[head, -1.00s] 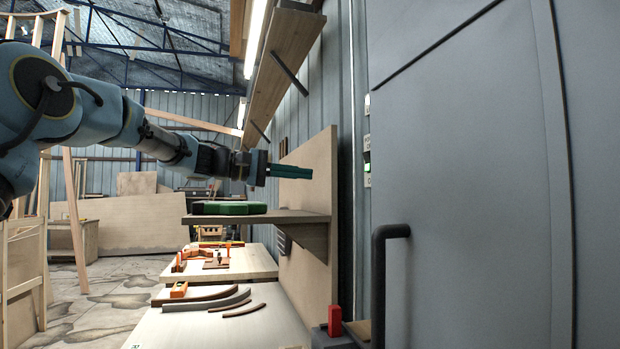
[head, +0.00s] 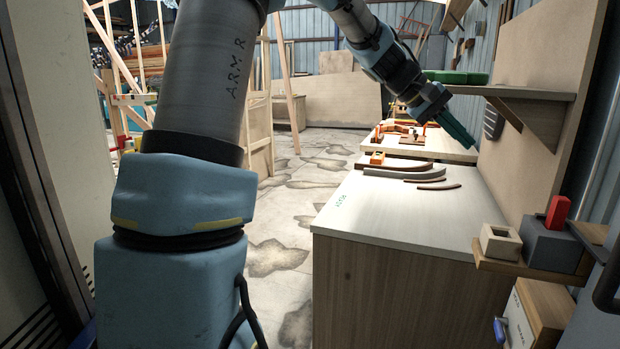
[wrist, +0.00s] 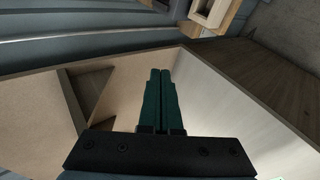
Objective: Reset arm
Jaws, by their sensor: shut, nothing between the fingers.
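My gripper (head: 457,131) has green fingers and is in the air above the near workbench (head: 345,215), just under the level of the wall shelf (head: 525,93). In the wrist view the two fingers (wrist: 158,100) lie side by side, shut with nothing between them. My arm reaches from the upper middle of the head view down and to the right. The fingers point down toward the right, apart from the bench top and the back panel.
Curved strips (head: 411,174) lie on the near bench. A green object (head: 456,77) sits on the wall shelf. A small side shelf holds a grey block (head: 550,243) with a red piece (head: 558,211) and a hollow wooden block (head: 500,242). Open floor (head: 290,205) lies left of the bench.

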